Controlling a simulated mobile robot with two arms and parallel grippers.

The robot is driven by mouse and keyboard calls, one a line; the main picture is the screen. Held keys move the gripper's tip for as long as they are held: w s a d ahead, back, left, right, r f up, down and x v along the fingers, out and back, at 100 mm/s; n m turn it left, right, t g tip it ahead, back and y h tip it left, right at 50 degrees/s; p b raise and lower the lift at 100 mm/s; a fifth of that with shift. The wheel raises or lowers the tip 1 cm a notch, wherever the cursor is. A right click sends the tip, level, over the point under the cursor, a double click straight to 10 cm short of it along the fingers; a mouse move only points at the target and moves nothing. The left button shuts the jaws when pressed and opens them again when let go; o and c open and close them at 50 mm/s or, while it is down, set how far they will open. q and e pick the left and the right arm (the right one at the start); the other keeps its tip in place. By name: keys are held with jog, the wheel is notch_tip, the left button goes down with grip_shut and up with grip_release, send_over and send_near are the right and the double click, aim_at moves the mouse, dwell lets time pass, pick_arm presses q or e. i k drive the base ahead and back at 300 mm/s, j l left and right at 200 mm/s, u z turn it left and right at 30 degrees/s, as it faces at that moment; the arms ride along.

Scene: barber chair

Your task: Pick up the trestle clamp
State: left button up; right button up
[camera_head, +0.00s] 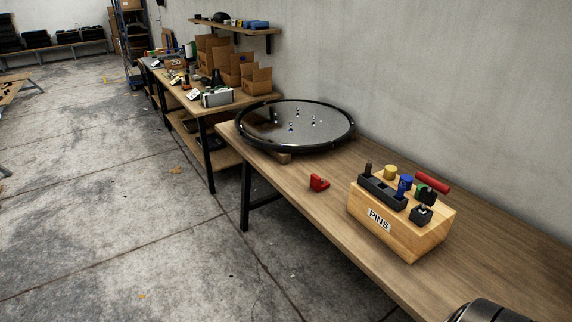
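A small red L-shaped piece (319,183) lies on the near wooden table (285,178), close to its front edge. It looks most like the trestle clamp, but I cannot tell for certain at this size. Nothing touches it. Neither of my grippers shows in the head view. A dark rounded part at the bottom right corner looks like my own arm, with no fingers in sight.
A wooden block marked PINS (416,238) holds several coloured pieces, right of the red piece. A round black-rimmed disc (272,133) with small items lies behind it. A farther table (206,106) carries cardboard boxes (257,80). The concrete floor (110,210) at left is open.

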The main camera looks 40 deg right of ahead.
aim_at(316, 181)
jog(key=i+j+z, duration=0.15)
jog(key=i+z, duration=0.3)
jog(key=i, duration=0.2)
jog(key=i+j+z, duration=0.45)
jog(key=i, duration=0.2)
jog(key=i+j+z, duration=0.45)
jog(key=i+j, duration=0.1)
